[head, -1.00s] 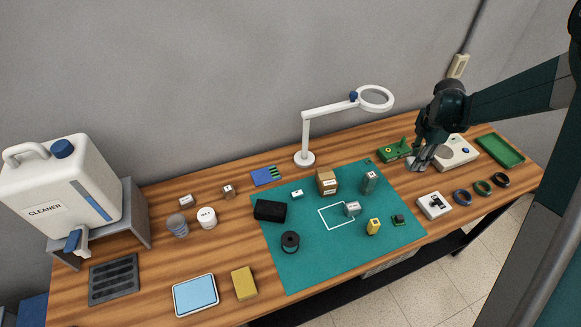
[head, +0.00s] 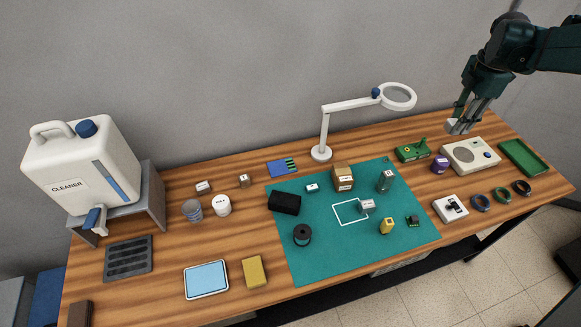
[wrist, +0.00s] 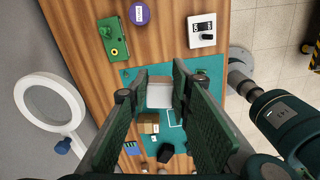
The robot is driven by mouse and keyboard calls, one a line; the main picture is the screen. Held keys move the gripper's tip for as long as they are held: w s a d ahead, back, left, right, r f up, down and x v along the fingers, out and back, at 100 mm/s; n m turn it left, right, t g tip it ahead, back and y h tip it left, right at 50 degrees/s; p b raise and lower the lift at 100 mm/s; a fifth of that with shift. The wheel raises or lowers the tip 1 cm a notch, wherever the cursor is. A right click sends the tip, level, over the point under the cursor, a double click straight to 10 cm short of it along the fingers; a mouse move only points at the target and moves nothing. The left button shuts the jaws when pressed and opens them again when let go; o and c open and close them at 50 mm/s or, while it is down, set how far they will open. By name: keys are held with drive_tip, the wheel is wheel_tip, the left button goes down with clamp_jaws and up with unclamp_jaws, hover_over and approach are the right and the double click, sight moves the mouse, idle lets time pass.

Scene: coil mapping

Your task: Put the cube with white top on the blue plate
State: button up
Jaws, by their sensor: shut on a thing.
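My gripper (head: 462,118) is raised above the right part of the bench in the head view. It is shut on a small cube (wrist: 160,95) with a white face, which shows between the two green finger pads in the wrist view. In the head view the held cube (head: 452,127) is a pale spot at the fingertips, clear of the bench. The light blue plate (head: 206,279) with a pale rim lies at the front left of the bench, far from my gripper, and looks empty.
A white magnifier lamp (head: 397,97) stands at the back, between my gripper and the left side. A green mat (head: 330,255) carries several small items. A yellow block (head: 254,271) lies right of the plate. A purple-topped item (head: 440,165) stands below my gripper.

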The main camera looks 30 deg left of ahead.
drive_tip(key=a, duration=1.2)
drive_tip(key=n+b, duration=0.2)
hover_over(286, 166)
wheel_tip(286, 166, down, 18)
drive_tip(key=r, duration=0.1)
drive_tip(key=shift+a+f, duration=0.1)
drive_tip(key=shift+f, duration=0.55)
drive_tip(key=shift+f, duration=3.1)
drive_tip(key=shift+f, duration=0.1)
drive_tip(key=shift+f, duration=1.8)
